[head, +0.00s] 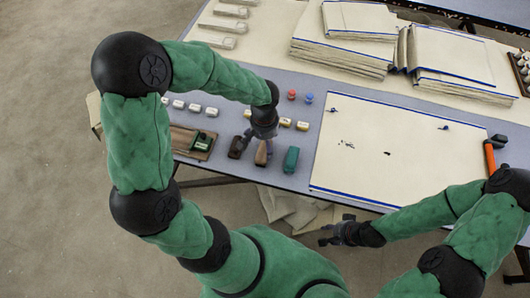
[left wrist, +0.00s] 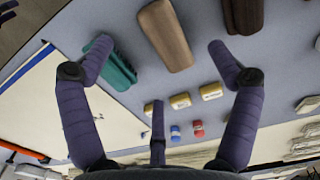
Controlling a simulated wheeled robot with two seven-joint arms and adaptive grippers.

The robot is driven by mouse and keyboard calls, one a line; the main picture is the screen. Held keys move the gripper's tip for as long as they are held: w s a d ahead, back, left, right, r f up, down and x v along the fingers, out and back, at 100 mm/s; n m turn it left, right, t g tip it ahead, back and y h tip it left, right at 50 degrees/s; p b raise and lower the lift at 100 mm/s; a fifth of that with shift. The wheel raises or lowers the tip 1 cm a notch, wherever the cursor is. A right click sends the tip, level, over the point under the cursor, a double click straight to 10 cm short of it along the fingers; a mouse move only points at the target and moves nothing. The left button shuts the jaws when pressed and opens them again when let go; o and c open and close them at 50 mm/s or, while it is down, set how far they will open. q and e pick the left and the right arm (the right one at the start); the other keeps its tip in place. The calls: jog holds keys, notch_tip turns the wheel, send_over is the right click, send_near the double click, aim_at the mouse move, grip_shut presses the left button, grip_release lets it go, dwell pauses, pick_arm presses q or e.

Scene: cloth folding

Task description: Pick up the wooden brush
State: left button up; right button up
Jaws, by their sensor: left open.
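The wooden brush (head: 261,154) is a brown, long block with rounded edges lying on the grey-blue table near its front edge. It shows at the top middle of the left wrist view (left wrist: 166,36). My left gripper (head: 262,141) is above it, open and empty. In the left wrist view its spread fingers (left wrist: 159,45) frame the brush's near end, apart from it. My right gripper (head: 326,234) hangs in front of the table, away from the brush, with its fingers spread and nothing visible between them.
A dark brown block (head: 236,147) lies left of the brush and a teal block (head: 291,160) right of it, both close. Small yellow-white blocks (head: 285,122) and red and blue pieces lie behind. A cream cloth (head: 400,150) covers the table to the right.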

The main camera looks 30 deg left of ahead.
aim_at(265, 154)
pick_arm(q)
notch_tip(265, 154, down, 3)
jog(key=shift+f+b, duration=0.2)
jog(key=shift+b, duration=0.35)
notch_tip(265, 154, down, 5)
jog(key=b, duration=0.2)
jog(key=shift+d+b, duration=0.15)
jog(key=shift+b, duration=0.25)
jog(key=shift+c, duration=0.9)
jog(key=c, duration=1.1)
